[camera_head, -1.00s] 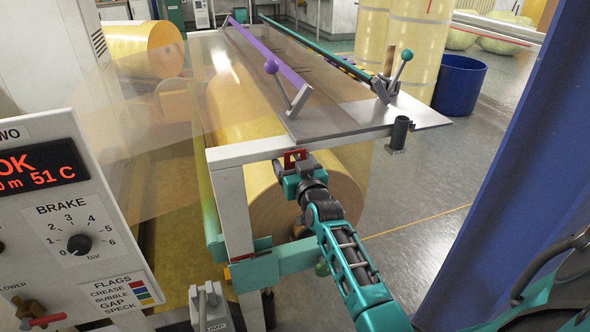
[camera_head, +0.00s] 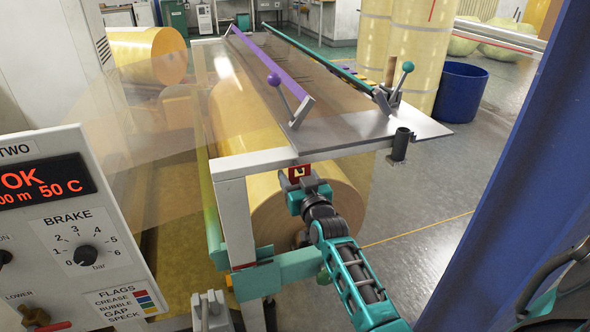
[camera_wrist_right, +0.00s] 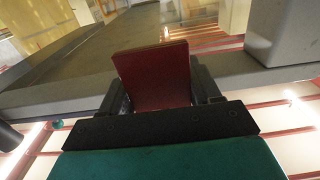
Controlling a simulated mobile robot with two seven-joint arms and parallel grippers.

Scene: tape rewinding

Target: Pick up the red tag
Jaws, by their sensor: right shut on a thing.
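The red tag (camera_head: 299,169) shows just under the front edge of the grey table plate (camera_head: 345,135), with a small pale patch on it. My right gripper (camera_head: 302,182) is at the tag, directly below the plate edge. In the right wrist view the tag (camera_wrist_right: 156,76) is a dark red flat piece standing between the two dark fingers of my right gripper (camera_wrist_right: 162,92), which is shut on it. Whether the tag still touches the machine behind it, I cannot tell. My left gripper is not in view.
A yellow film roll (camera_head: 330,195) lies behind my right wrist, under the plate. A white frame post (camera_head: 238,225) stands left of it. A blue pillar (camera_head: 520,160) borders the right.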

